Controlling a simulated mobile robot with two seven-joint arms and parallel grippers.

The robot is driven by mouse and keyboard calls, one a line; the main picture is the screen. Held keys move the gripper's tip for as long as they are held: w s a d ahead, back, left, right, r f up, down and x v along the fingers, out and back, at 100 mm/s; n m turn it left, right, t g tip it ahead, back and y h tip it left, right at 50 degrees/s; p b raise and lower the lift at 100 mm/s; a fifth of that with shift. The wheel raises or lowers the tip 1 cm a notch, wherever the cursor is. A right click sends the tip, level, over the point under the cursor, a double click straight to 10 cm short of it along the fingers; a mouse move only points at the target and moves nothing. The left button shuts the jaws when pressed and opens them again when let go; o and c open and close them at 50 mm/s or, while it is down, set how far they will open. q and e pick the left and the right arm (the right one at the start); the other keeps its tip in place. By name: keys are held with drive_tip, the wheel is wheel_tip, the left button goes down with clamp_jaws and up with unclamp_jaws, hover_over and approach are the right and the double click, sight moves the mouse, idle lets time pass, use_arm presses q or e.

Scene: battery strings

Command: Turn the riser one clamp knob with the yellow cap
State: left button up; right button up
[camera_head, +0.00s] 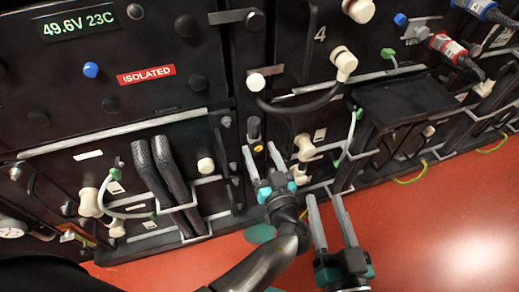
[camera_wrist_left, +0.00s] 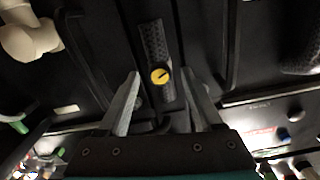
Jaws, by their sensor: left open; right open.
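The yellow-capped clamp knob (camera_wrist_left: 160,76) sits on a dark textured vertical strip in the left wrist view. It shows a dark mark across its face and lies between my left fingertips, apart from both. In the head view the yellow cap (camera_head: 257,148) shows just beyond the fingertips. My left gripper (camera_head: 260,150) is open and empty, pointing at the strip; its two fingers also frame the knob in the left wrist view (camera_wrist_left: 160,74). The remaining gap in depth is hard to judge. My right gripper (camera_head: 324,198) is open and empty, lower and to the right.
Black battery cabinets stand on a red floor (camera_head: 440,220). Near the knob are a dark looped cable (camera_head: 300,106), a cream connector (camera_head: 305,146) and metal rails. Two thick black cables (camera_head: 170,180) are at left. A black ledge (camera_head: 405,98) juts out at right.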

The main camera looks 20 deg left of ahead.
use_arm(q)
clamp_jaws()
idle(0.4)
